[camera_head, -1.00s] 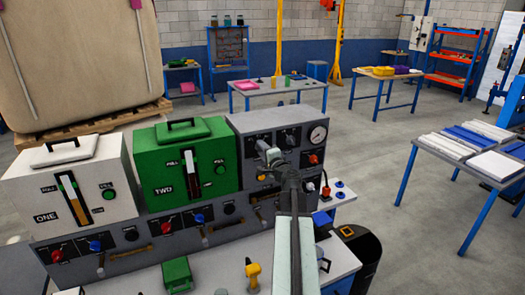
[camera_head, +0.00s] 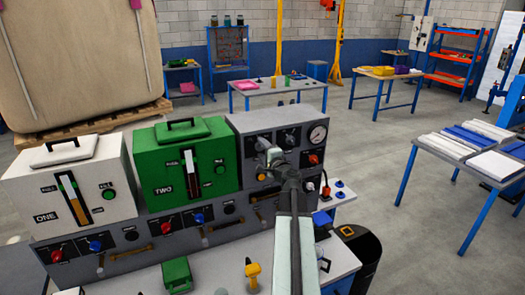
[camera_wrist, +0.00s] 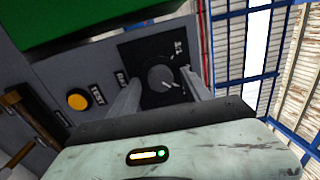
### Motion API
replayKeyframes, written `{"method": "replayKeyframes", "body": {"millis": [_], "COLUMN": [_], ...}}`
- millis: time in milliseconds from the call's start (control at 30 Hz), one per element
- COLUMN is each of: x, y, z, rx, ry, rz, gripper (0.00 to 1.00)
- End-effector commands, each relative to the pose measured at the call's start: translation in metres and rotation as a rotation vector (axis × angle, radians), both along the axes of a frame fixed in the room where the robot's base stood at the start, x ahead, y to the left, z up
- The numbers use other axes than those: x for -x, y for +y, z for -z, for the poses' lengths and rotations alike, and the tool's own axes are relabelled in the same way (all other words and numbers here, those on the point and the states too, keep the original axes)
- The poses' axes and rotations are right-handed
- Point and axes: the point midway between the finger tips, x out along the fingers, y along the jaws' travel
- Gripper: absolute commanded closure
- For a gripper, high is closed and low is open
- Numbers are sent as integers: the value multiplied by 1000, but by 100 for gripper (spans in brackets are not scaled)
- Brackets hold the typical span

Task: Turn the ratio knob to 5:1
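The ratio knob (camera_wrist: 160,78) is a round dark knob on a black square plate on the grey panel, seen in the wrist view. Pale marks lie beside it, and a small label that looks like 5:1 (camera_wrist: 180,47) is at its upper right. My gripper (camera_wrist: 162,82) is open, with one pale finger on each side of the knob and gaps visible between; I cannot tell whether either finger touches it. In the head view my gripper (camera_head: 268,152) is at the upper right panel and hides the knob there.
A yellow button (camera_wrist: 78,101) with a TEST label and a brown handle (camera_wrist: 18,115) are left of the knob. The green tank (camera_head: 165,180) stands left of my arm. A gauge (camera_head: 317,134) and a red knob (camera_head: 313,159) are to the right.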

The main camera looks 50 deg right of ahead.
Motion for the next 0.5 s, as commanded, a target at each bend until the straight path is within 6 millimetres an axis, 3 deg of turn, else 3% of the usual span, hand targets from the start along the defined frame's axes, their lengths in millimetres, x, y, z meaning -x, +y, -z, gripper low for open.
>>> {"method": "replayKeyframes", "body": {"millis": [267,500], "x": [3,37], "y": [1,16], "z": [0,0], "rx": [0,0], "ry": [0,0], "rz": [0,2], "gripper": [43,43]}}
